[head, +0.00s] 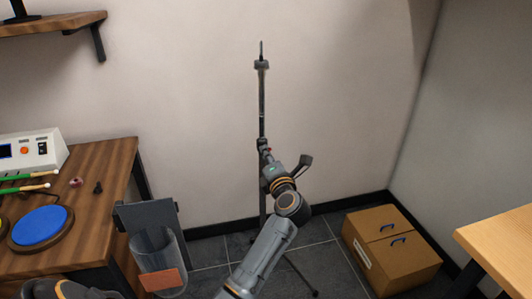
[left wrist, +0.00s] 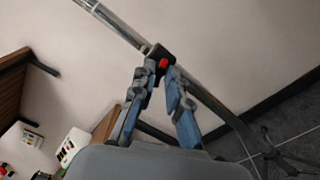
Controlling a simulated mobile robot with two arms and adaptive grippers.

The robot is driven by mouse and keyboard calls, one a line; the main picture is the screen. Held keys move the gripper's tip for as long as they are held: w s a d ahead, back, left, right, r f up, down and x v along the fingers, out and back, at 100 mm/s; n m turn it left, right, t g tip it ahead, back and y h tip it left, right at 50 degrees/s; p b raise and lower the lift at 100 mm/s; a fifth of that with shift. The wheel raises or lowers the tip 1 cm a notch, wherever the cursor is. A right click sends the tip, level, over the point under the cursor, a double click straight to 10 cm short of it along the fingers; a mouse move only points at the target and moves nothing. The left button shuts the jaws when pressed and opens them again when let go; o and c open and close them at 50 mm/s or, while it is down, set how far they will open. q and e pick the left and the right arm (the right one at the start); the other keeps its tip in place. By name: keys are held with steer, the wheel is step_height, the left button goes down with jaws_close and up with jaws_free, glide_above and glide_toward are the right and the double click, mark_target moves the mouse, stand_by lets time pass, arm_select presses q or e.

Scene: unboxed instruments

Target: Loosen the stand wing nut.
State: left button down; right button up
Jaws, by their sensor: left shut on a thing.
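The stand (head: 262,105) is a thin upright metal pole on spread legs against the back wall. It also shows in the left wrist view, where its bright tube (left wrist: 115,22) runs diagonally into a black collar. A small red part, seemingly the wing nut (left wrist: 163,63), sits at that collar. My left gripper (head: 267,153) is at the stand's middle joint. In the left wrist view its fingertips (left wrist: 163,72) are close around the red part and shut on it. The fingers partly hide the collar. My right gripper is not in view.
A wooden table (head: 95,167) at left holds a blue drum pad (head: 40,228), drumsticks and a white device (head: 32,152). A clear cup holder (head: 158,250) hangs beside it. A cardboard box (head: 390,250) lies on the floor right of the stand. A pale table (head: 505,240) is at right.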

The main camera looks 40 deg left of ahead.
arm_select(q)
steer(key=shift+f, duration=0.15)
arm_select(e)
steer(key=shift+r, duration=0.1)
arm_select(q)
steer(key=n+b, duration=0.3)
steer(key=n, duration=0.1)
steer(key=shift+n, duration=0.3)
steer(key=c, duration=1.4)
jaws_free()
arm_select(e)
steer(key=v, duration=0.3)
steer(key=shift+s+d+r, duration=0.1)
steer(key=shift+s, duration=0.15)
arm_select(q)
steer(key=shift+o, duration=0.2)
steer(key=p+v, duration=0.1)
steer(key=v, duration=0.5)
steer(key=shift+p, duration=0.4)
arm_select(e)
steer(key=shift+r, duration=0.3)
